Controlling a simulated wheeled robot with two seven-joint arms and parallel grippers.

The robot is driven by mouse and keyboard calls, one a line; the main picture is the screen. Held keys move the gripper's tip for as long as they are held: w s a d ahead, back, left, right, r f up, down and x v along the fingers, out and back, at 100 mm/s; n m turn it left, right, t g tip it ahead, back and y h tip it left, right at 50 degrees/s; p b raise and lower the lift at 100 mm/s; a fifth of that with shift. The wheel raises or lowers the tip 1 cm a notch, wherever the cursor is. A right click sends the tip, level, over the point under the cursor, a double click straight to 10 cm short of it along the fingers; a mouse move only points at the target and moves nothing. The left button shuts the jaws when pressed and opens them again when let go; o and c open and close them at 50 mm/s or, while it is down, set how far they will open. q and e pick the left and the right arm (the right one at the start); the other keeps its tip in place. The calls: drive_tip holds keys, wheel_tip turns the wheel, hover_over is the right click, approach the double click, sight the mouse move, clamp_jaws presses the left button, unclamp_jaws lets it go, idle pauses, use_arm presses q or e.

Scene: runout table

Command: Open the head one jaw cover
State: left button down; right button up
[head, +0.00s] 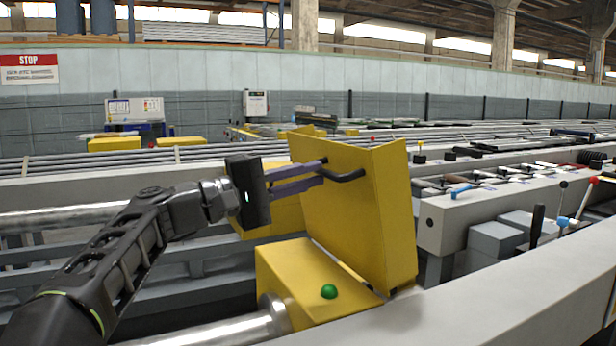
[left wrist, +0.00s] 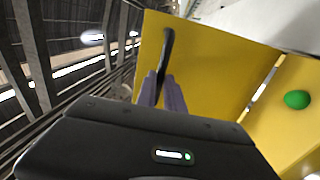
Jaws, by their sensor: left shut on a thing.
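The yellow jaw cover (head: 358,215) stands raised and tilted up above the yellow head box (head: 300,278), which has a green knob (head: 329,291) on top. A black bar handle (head: 348,176) sits on the cover's face. My left gripper (head: 318,172) reaches in from the left, its fingers shut on the handle near its left end. In the left wrist view the purple-grey fingers (left wrist: 163,92) meet the black handle (left wrist: 167,50) on the yellow cover (left wrist: 205,70). The green knob (left wrist: 297,99) shows at the right there. My right gripper is not in view.
A pale rail (head: 500,300) runs along the front right. Another yellow box (head: 270,215) is behind the cover. A bench with tools and levers (head: 500,185) lies to the right. A polished metal rod (head: 215,330) enters the head box from the left.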

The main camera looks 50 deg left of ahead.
use_arm(q)
drive_tip(key=shift+w+d+f, duration=0.2)
drive_tip(key=shift+w+f, duration=0.05)
drive_tip(key=shift+f, duration=0.3)
drive_tip(key=c, duration=1.6)
unclamp_jaws()
drive_tip(key=shift+w, duration=0.15)
drive_tip(key=shift+o, duration=0.7)
drive_tip(key=shift+r, duration=0.1)
drive_tip(key=shift+r, duration=0.1)
drive_tip(key=p+v, duration=0.1)
drive_tip(key=v, duration=0.7)
drive_tip(key=shift+p, duration=0.3)
drive_tip(key=shift+r, duration=0.1)
